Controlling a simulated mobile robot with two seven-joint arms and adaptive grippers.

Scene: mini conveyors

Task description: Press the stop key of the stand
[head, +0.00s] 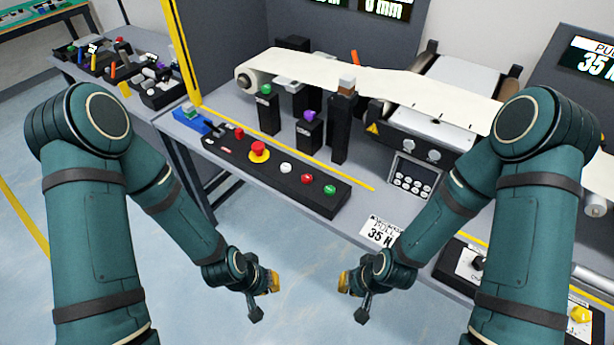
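The long black control panel (232,158) lies along the front of the bench. It carries a red mushroom button on a yellow base (258,150), a white key (286,168), a red key (307,179) and a green key (330,190). A smaller red key (239,133) sits near its left end. The key labels are too small to read. My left gripper (264,297) hangs in front of and below the panel, apart from it. My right gripper (352,297) hangs below the bench's front edge. Both look empty; their finger opening is unclear.
Black posts with a green top (265,90) and a purple top (309,115) stand behind the panel, before the pale conveyor belt (380,80). A white sign (381,231) is at the front edge. A side bench (115,70) with parts stands left.

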